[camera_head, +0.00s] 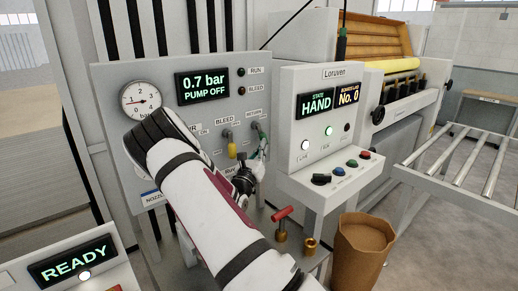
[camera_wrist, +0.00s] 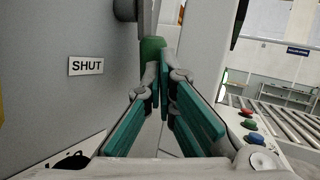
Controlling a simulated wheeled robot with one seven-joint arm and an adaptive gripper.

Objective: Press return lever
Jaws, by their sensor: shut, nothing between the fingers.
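The return lever (camera_head: 256,127) is on the grey control panel under the label RETURN, just beyond my gripper. In the wrist view a green handle (camera_wrist: 152,48), which looks like its grip, stands upright behind my fingertips. My gripper (camera_wrist: 160,82) is shut and empty, its teal-padded fingers pointing at the handle. Whether the tips touch it I cannot tell. In the head view my gripper (camera_head: 262,152) is small and partly hidden by my arm. A SHUT label (camera_wrist: 87,66) is on the panel to the left.
A yellow-handled bleed lever (camera_head: 231,150) hangs just left of the return lever. The Loruven console (camera_head: 318,165) with lit buttons stands close on the right. A red-handled valve (camera_head: 283,214) and a brown bin (camera_head: 360,250) are below. The panel display (camera_head: 202,85) reads 0.7 bar, PUMP OFF.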

